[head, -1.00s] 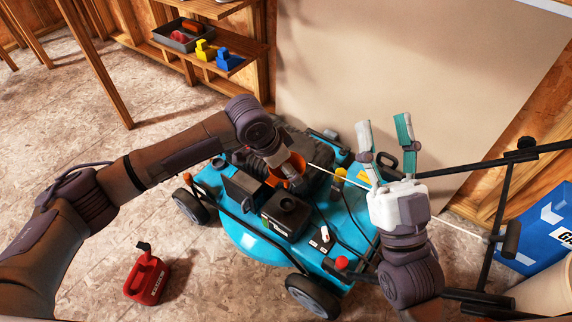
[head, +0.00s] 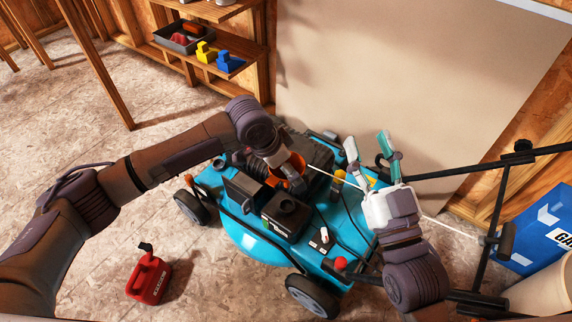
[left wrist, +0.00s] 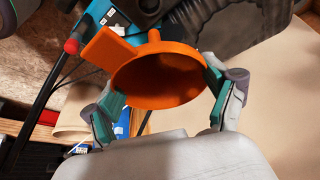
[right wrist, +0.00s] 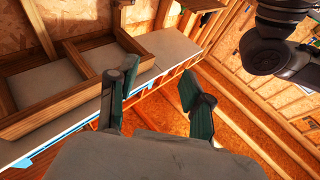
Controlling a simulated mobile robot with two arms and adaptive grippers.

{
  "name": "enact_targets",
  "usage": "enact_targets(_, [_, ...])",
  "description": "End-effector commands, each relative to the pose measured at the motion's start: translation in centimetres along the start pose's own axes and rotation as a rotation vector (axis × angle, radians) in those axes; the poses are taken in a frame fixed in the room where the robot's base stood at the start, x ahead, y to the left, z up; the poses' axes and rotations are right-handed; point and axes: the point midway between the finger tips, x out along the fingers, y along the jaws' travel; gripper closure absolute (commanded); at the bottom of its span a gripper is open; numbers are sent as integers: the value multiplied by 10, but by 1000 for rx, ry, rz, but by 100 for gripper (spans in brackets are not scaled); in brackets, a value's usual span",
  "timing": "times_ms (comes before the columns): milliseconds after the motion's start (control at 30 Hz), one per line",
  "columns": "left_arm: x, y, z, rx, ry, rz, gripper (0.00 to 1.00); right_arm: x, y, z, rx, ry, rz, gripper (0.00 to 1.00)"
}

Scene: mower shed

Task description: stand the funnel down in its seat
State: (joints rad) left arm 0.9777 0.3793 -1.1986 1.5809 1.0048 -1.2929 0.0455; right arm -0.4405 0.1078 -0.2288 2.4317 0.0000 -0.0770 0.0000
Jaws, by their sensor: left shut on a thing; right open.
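An orange funnel (head: 297,159) is in my left gripper (head: 283,176), over the back part of the turquoise mower (head: 252,241). In the left wrist view the funnel (left wrist: 160,78) has its wide mouth facing the camera and its spout pointing away, towards the mower. The left fingers are shut on opposite sides of its rim. I cannot tell whether the spout touches anything. My right gripper (head: 369,148) is open and empty above the mower's handle side.
A red fuel can (head: 149,279) stands on the floor to the left. The mower's black handle bars (head: 495,215) and a blue box (head: 538,232) are at the right. The left floor is mostly clear.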

Motion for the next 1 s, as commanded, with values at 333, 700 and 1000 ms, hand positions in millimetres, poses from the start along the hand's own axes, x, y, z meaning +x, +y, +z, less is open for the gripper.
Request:
enact_targets(333, [-4, 0, -2, 0, 0, 0, 42, -3, 3, 20, -4, -128, 7, 50])
enact_targets(700, [-8, 0, -4, 0, 0, 0, 42, -9, 6, 42, -7, -264, 14, 50])
enact_targets(1000, [-11, 0, -5, 0, 0, 0, 42, -17, 9, 59, -9, -374, 20, 50])
